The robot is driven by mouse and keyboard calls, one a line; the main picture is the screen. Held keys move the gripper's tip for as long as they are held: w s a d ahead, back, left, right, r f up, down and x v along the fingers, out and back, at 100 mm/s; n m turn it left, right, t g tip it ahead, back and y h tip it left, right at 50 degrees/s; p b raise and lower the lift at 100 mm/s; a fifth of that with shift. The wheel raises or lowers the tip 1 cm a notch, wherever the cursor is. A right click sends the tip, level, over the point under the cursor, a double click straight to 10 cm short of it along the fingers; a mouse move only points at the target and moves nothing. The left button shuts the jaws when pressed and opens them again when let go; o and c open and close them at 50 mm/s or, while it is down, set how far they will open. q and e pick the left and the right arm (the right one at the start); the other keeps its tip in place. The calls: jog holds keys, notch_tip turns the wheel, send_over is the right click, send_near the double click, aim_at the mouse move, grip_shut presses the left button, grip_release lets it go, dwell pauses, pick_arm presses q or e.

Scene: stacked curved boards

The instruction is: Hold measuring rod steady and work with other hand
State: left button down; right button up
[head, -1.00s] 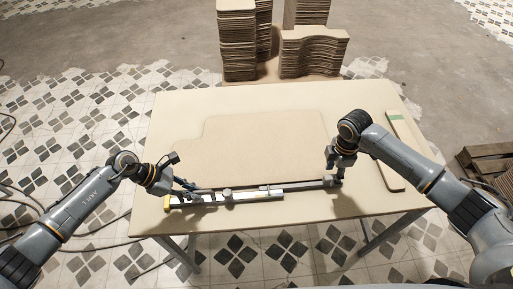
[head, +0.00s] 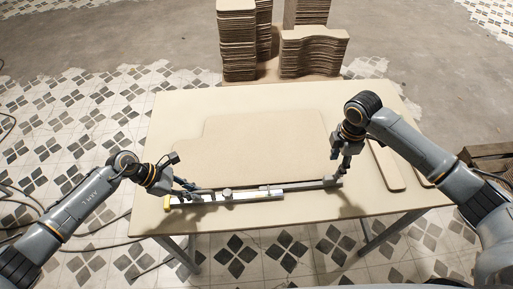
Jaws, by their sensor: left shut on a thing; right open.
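The measuring rod (head: 255,194) is a long grey metal bar with a sliding block on it and a yellow piece at its left end. It lies along the front of the table, by the near edge of a flat curved board (head: 255,148). My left gripper (head: 188,188) is shut on the measuring rod near its left end. My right gripper (head: 341,177) is open, at the rod's right end and just above it. Whether its fingertips touch the rod is hard to tell.
The pale table (head: 180,112) has bare room at its back and left. A narrow board strip (head: 387,165) lies at the right, partly hidden by my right arm. Stacks of curved boards (head: 313,53) stand on the floor behind the table. A wooden pallet (head: 487,152) is at far right.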

notch_tip(320, 180, up, 5)
jog(key=shift+r, duration=0.15)
dwell(0.3)
dwell(0.6)
pick_arm(q)
jog(key=c, duration=1.4)
grip_release()
jog(key=p+v, duration=0.1)
jog(key=v, duration=0.7)
pick_arm(e)
jog(key=shift+r, duration=0.65)
pick_arm(q)
jog(key=o, duration=0.6)
jog(key=shift+c, duration=0.2)
